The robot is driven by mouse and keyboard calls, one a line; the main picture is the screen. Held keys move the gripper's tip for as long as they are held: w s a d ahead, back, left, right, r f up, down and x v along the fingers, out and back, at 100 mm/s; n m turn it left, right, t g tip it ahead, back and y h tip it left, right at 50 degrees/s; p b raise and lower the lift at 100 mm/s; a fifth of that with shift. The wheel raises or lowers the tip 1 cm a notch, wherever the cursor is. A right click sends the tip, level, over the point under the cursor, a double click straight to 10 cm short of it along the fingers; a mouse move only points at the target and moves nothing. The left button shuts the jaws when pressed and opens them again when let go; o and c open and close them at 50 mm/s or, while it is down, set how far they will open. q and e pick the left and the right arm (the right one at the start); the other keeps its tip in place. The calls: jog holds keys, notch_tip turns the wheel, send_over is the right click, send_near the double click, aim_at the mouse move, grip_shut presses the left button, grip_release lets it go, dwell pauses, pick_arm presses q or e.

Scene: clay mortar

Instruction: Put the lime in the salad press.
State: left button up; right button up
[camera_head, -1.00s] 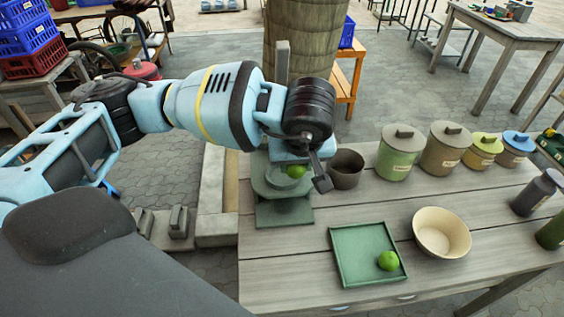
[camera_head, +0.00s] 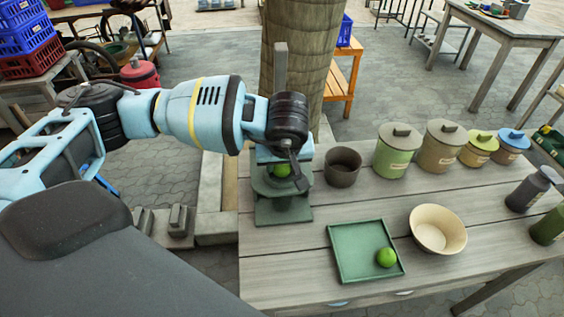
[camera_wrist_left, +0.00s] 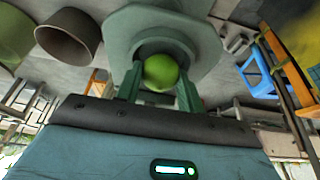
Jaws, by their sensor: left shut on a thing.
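My left gripper (camera_head: 284,164) is shut on a green lime (camera_head: 283,171) at the green salad press (camera_head: 284,211), on the left end of the table. In the left wrist view the lime (camera_wrist_left: 160,72) sits between the two fingers, in front of the press's round bowl (camera_wrist_left: 203,42). I cannot tell whether the lime touches the bowl. A second lime (camera_head: 386,257) lies on a green square tray (camera_head: 349,266) at the table's front. My right gripper does not show.
A dark cup (camera_head: 342,168) stands just right of the press. Several lidded canisters (camera_head: 397,152) line the table's back. A cream bowl (camera_head: 437,231) stands right of the tray. A thick post (camera_head: 300,60) rises behind the table.

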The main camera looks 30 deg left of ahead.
pick_arm(q)
jog(key=shift+f, duration=0.1)
jog(key=o, duration=0.8)
jog(key=v, duration=1.2)
jog(key=shift+d, duration=0.1)
